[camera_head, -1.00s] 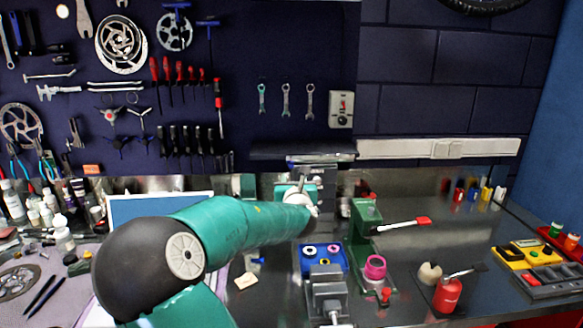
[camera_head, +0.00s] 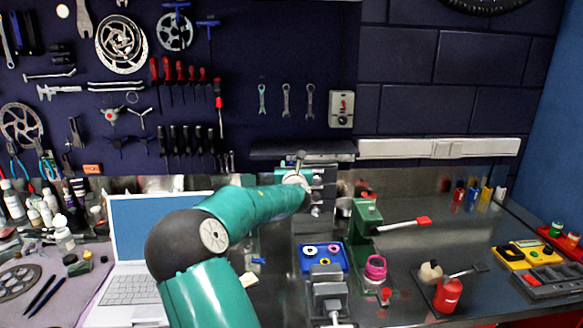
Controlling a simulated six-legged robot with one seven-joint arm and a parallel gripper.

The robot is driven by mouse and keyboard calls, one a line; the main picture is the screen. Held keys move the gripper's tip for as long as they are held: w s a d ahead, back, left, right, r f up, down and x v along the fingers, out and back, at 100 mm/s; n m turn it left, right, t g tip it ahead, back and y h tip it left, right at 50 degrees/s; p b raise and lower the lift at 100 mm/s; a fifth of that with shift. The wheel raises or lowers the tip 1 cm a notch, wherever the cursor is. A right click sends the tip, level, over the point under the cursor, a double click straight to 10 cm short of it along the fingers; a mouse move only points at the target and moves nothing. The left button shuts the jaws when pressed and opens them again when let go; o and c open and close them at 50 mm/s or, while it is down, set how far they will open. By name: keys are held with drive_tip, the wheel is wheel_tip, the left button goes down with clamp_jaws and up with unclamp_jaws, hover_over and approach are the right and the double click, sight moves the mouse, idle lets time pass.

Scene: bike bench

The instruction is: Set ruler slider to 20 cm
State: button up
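A long pale bar (camera_head: 400,149), which looks like the ruler, runs level along the wall at the back right. A block (camera_head: 447,149) that looks like its slider sits on it, right of the bar's middle. No scale marks or numbers are readable, so I cannot tell its setting. My gripper (camera_head: 322,188) is at the end of the teal arm, below and left of the bar's left end, and appears apart from it. It is small and partly hidden by the wrist, so its fingers cannot be made out clearly.
A dark ledge (camera_head: 275,152) lies left of the bar, behind my wrist. A green press with a red-tipped lever (camera_head: 365,230) stands right of my gripper. A blue tray (camera_head: 308,260), a grey vise (camera_head: 328,290) and a laptop (camera_head: 130,285) are on the bench.

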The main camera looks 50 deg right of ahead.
sight(352, 160)
clamp_jaws()
drive_tip(key=s+d, duration=0.4)
drive_tip(key=s, duration=0.1)
drive_tip(key=s+d, duration=0.9)
drive_tip(key=s, duration=0.1)
drive_tip(key=shift+s+d, duration=0.2)
